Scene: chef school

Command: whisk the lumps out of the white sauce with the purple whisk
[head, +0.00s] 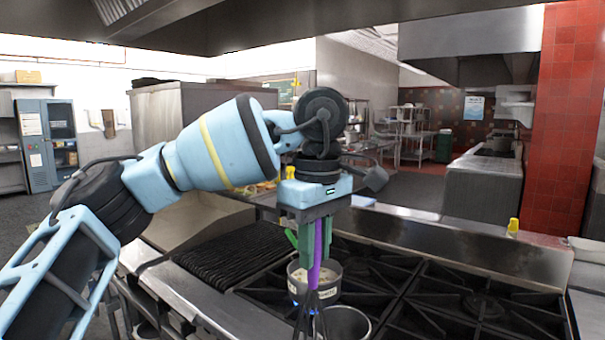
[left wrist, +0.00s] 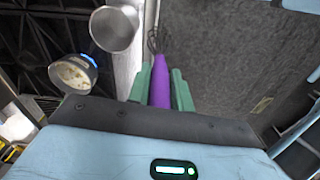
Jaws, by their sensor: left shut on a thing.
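My left gripper (head: 316,250) points down with its green fingers shut on the handle of the purple whisk (head: 318,240). The whisk hangs upright, wires down. In the left wrist view the whisk (left wrist: 160,92) is over the floor, just beside the stove's front edge and outside both pots. The pot of white sauce (head: 330,290) stands on a burner at the back; the left wrist view shows pale lumps in its sauce (left wrist: 73,74). My right gripper is in neither view.
A metal pot (head: 347,325), seemingly empty, stands nearer the stove's front edge; it also shows in the left wrist view (left wrist: 114,30). Black burner grates (head: 430,290) spread right. A ribbed grill (head: 235,255) lies left.

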